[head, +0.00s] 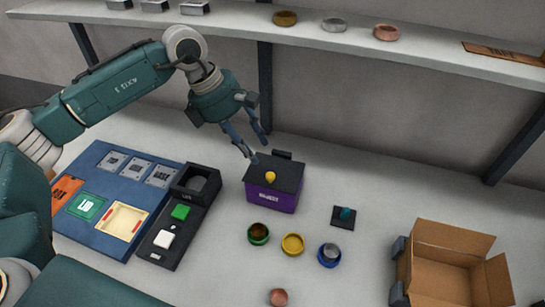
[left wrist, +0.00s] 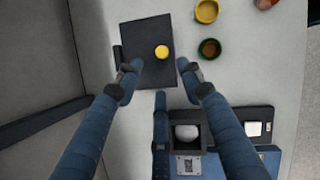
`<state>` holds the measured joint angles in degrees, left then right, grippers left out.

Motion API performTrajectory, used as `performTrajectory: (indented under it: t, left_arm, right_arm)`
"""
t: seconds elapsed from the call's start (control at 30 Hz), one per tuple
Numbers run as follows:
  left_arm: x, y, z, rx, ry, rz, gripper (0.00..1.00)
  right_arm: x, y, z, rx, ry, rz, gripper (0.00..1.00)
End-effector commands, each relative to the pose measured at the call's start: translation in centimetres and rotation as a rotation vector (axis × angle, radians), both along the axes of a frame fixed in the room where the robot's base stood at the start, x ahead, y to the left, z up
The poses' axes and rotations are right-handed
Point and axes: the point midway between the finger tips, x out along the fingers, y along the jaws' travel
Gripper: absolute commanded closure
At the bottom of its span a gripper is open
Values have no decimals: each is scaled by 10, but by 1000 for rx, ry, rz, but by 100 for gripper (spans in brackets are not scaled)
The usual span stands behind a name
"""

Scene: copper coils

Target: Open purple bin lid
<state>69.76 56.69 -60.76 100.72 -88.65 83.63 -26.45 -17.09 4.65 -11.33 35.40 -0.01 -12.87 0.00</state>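The purple bin (head: 272,198) stands on the table near the middle of the head view. Its dark lid (head: 286,172) is shut and has a round yellow knob (head: 270,176) on top. In the left wrist view the lid (left wrist: 140,32) shows from above, with the knob (left wrist: 162,52) near its right edge. My left gripper (head: 257,150) is open above the back left of the lid, with its fingers pointing down. In the left wrist view its fingertips (left wrist: 158,72) are spread on either side of the knob, apart from it. My right gripper is not in view.
A blue board (head: 85,222) and a dark panel with a green and a white button (head: 165,238) lie left of the bin. Green (head: 258,234), yellow (head: 292,244) and blue (head: 329,255) bowls stand in front. An open cardboard box (head: 440,265) is at right. A shelf (head: 350,45) runs behind.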

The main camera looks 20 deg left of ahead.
Motion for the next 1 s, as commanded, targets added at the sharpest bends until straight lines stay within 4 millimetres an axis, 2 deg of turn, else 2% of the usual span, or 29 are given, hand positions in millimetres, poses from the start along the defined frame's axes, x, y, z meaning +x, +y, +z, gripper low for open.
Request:
performTrajectory:
  t: [0.17,0.4,0.6,0.73,1.0]
  left_arm:
    - [2,-10,-22,0,6,-2,62]
    - [10,-26,-64,0,3,-1,62]
    - [14,-34,-88,0,2,0,62]
    - [15,-37,-94,0,1,0,62]
    - [15,-37,-96,0,0,0,64]
  right_arm:
    - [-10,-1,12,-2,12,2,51]
    - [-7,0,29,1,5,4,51]
    - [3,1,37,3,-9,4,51]
    - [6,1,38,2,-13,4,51]
    - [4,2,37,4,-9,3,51]
